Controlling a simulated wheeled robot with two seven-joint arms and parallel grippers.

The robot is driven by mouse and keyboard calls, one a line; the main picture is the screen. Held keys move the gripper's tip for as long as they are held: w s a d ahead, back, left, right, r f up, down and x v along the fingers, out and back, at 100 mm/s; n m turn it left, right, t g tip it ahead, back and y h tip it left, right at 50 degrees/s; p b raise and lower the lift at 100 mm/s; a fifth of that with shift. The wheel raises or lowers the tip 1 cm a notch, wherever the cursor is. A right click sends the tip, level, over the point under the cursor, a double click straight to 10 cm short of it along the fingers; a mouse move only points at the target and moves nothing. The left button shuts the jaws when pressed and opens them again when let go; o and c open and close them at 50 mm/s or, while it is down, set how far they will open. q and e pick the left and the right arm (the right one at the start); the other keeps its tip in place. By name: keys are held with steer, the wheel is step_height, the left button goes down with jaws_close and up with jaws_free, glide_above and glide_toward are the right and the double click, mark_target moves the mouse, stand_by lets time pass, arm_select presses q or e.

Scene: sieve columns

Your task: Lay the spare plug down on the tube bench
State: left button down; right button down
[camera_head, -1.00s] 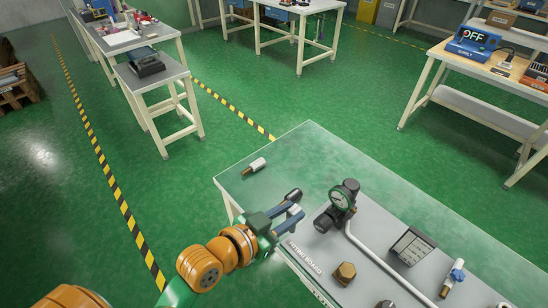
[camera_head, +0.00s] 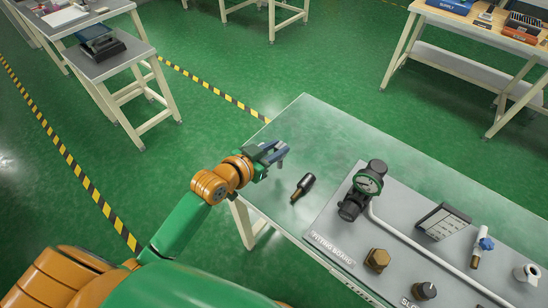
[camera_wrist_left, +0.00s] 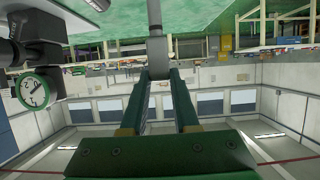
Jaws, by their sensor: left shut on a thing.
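My left gripper (camera_head: 270,153) is over the left back part of the tube bench (camera_head: 310,125). It is shut on a pale grey plug (camera_head: 281,161), which hangs down from the fingers. In the left wrist view the plug (camera_wrist_left: 160,46) shows as a grey cylinder between the two fingers. I cannot tell whether its lower end touches the bench. A dark plug with a brass tip (camera_head: 304,186) lies on the bench to the right of the gripper, apart from it. I cannot tell which plug is the spare. My right gripper is not in view.
The grey fitting board (camera_head: 335,247) fills the bench's right side. It carries a gauge with a dark body (camera_head: 368,184), a brass hex fitting (camera_head: 377,260), a black knob (camera_head: 424,291) and a bent pipe. Bare bench top lies behind the dark plug.

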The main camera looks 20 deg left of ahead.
arm_select(q)
steer(key=f, duration=0.4)
steer(key=shift+w+a+f, duration=0.1)
steer(key=shift+w+a, duration=0.2)
steer(key=c, duration=0.7)
jaws_free()
steer(key=shift+o, duration=0.2)
steer(key=v, duration=1.2)
